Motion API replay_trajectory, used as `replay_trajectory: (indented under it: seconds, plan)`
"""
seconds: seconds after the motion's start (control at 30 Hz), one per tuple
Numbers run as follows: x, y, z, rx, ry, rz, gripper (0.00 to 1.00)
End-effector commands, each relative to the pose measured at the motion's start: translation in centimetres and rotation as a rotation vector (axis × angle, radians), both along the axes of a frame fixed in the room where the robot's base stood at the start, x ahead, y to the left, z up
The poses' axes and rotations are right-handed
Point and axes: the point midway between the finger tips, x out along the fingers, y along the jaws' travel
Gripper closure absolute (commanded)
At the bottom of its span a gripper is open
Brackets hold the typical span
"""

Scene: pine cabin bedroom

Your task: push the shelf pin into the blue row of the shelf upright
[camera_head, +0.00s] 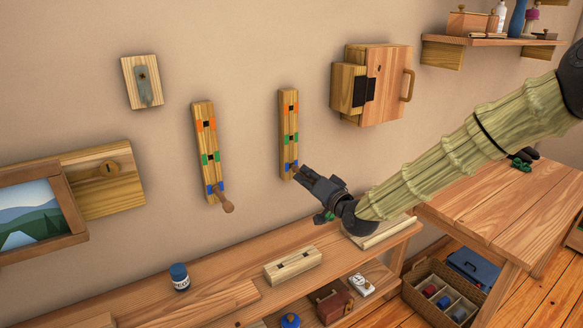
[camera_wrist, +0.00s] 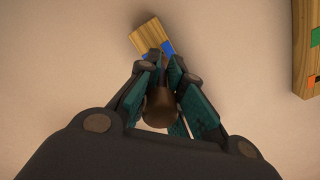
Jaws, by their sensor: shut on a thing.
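Two wooden uprights with orange, green and blue rows hang on the wall. The left upright (camera_head: 207,180) has a wooden pin (camera_head: 227,205) sticking out at its blue row. My gripper (camera_head: 299,171) is at the blue row of the right upright (camera_head: 287,110), near its lower end. In the wrist view my gripper (camera_wrist: 163,88) is shut on a brown shelf pin (camera_wrist: 160,106), its round end towards the camera. Beyond the fingers shows the end of the right upright (camera_wrist: 150,36) with blue marks. The pin's far tip is hidden, so I cannot tell how deep it sits.
A low wooden bench (camera_head: 225,297) runs below, holding a blue jar (camera_head: 180,277) and a slotted wooden block (camera_head: 292,265). A wall box with a handled door (camera_head: 386,85) hangs right of the uprights. The wall between the uprights is clear.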

Motion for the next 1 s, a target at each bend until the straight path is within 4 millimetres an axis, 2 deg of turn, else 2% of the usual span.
replay_trajectory:
  seconds: [1.0]
  plan:
    - [1.01,0.75,0.00,0.000,-0.001,0.001,1.00]
